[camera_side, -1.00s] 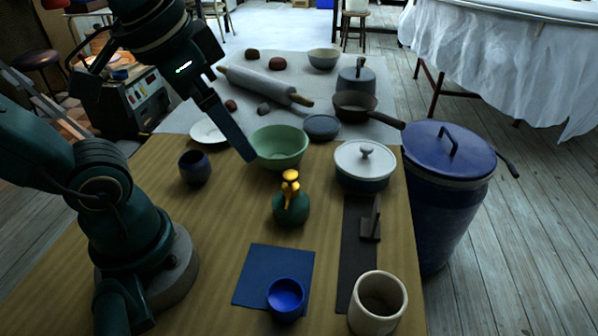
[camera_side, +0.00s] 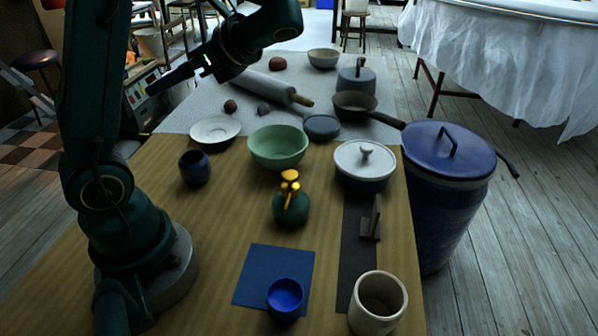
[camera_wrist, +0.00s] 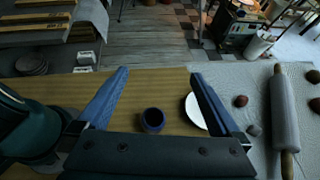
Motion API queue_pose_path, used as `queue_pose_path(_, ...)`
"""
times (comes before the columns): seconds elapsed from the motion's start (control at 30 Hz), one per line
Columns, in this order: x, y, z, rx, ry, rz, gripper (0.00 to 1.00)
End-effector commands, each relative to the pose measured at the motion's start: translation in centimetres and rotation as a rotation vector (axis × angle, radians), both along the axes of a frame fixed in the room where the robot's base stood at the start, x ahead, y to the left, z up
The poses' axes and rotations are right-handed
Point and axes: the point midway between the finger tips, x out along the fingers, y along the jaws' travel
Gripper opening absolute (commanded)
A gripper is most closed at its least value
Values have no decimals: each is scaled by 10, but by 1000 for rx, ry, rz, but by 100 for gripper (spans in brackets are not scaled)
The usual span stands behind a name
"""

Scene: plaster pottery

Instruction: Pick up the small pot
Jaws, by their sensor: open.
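The small pot (camera_side: 195,168) is dark blue-grey, round and upright on the wooden table, left of the green bowl. In the wrist view the small pot (camera_wrist: 152,121) appears between my fingers, low in the picture, with its dark opening visible. My gripper (camera_side: 160,82) is raised above the back left of the table, its fingers pointing left and slightly down in the side view. In the wrist view my gripper (camera_wrist: 159,74) has its two fingers wide apart with nothing between them. The pot is apart from the fingers and below them.
A white plate (camera_side: 216,129) lies behind the pot, and a green bowl (camera_side: 278,147) stands to its right. A green sprayer (camera_side: 290,208) stands mid-table. A rolling pin (camera_side: 262,86) lies on the grey cloth. The wood in front of the pot is clear.

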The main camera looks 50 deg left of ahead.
Motion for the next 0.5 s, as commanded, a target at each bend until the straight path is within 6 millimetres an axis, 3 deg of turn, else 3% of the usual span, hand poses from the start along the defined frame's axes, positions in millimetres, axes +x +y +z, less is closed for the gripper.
queue_pose_path(0.03, 1, 4, 1, 14, 49, -5, 100)
queue_pose_path(0.1, 0, 3, -23, 8, 47, -7, 100)
queue_pose_path(0.5, -1, 2, -122, 7, 41, -5, 100)
